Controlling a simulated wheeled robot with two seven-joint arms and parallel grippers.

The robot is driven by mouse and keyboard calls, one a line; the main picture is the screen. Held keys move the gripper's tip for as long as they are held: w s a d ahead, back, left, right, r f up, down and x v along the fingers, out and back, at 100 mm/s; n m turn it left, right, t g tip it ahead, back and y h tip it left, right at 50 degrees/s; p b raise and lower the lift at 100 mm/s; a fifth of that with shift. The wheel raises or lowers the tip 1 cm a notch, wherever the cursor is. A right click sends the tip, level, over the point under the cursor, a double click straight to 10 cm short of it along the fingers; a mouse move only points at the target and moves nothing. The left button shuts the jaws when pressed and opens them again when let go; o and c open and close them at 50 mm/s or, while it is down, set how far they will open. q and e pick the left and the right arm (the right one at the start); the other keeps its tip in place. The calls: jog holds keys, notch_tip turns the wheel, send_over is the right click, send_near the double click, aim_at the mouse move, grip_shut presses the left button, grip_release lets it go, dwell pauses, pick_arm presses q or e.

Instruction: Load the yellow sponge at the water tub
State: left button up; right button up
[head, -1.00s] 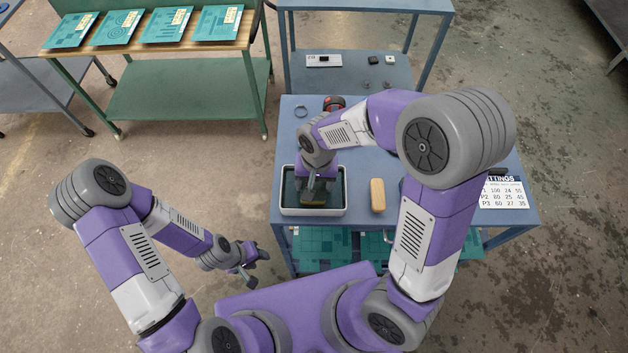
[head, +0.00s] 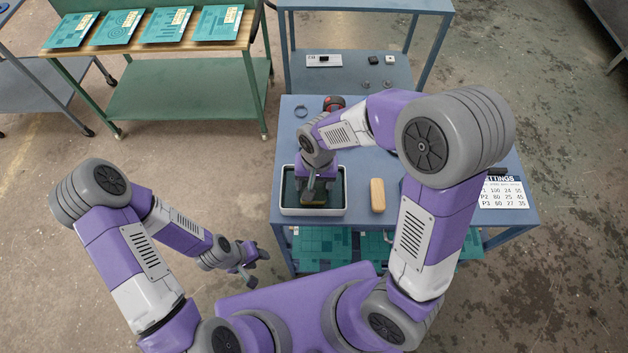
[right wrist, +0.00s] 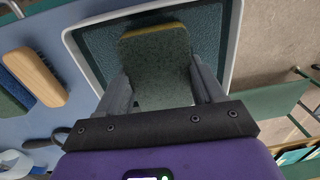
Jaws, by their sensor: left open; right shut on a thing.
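The water tub (head: 338,211) is a white-rimmed tray with dark water, on the front left of the blue table. Its rim also shows in the right wrist view (right wrist: 234,50). My right gripper (head: 312,198) points down into the tub. In the right wrist view it is shut on the sponge (right wrist: 155,58), which has a dark green face and a thin yellow edge. The sponge is over or in the water; how deep it sits I cannot tell. In the head view my arm mostly hides it. My left gripper (head: 252,270) is open and empty, left of the table.
A wooden-backed brush (head: 377,195) lies right of the tub, also in the right wrist view (right wrist: 36,76). A settings card (head: 503,194) lies at the table's right. A ring (head: 301,111) and a red-black tool (head: 333,103) are at the back. Teal plates (head: 322,245) lie below.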

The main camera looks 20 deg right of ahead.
jog(key=shift+r+p, duration=2.95)
jog(key=shift+r, duration=0.55)
jog(key=shift+f, duration=0.1)
